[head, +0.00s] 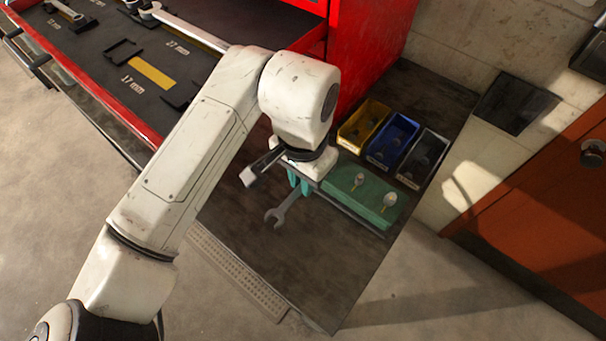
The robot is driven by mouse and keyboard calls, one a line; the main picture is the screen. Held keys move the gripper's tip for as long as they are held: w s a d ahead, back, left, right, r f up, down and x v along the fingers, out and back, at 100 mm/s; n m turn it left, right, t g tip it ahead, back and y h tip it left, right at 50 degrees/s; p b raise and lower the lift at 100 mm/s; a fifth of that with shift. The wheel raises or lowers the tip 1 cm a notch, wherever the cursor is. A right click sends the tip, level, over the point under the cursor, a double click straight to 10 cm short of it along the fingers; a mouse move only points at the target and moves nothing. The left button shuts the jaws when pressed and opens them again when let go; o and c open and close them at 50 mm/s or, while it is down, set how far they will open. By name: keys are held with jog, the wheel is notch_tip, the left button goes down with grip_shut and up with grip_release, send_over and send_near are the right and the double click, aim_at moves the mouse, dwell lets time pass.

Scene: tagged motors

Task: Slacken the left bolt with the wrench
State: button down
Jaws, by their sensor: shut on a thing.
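My gripper (299,187) hangs over the dark bench, its teal fingers shut on a grey wrench (285,206). The wrench's open jaw points down and to the left; the rest of it is hidden behind the gripper. A green block (350,194) lies just right of my gripper. Two bolts with pale heads stand up from it: the left bolt (359,180) and the right bolt (389,200). The visible wrench jaw is apart from both bolts. My gripper and wrist cover the block's left end.
A yellow bin (345,138), a blue bin (375,158) and a black bin (408,180) stand behind the block. A red tool cabinet (372,50) with an open drawer (95,62) of wrenches is at upper left. The bench's front part (310,275) is clear.

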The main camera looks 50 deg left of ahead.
jog(key=shift+f, duration=0.4)
jog(key=shift+f, duration=0.3)
dwell(0.3)
dwell(0.3)
jog(key=shift+w+d+n+p, duration=0.3)
jog(key=shift+d+n+p, duration=0.55)
jog(key=shift+n+p, duration=0.4)
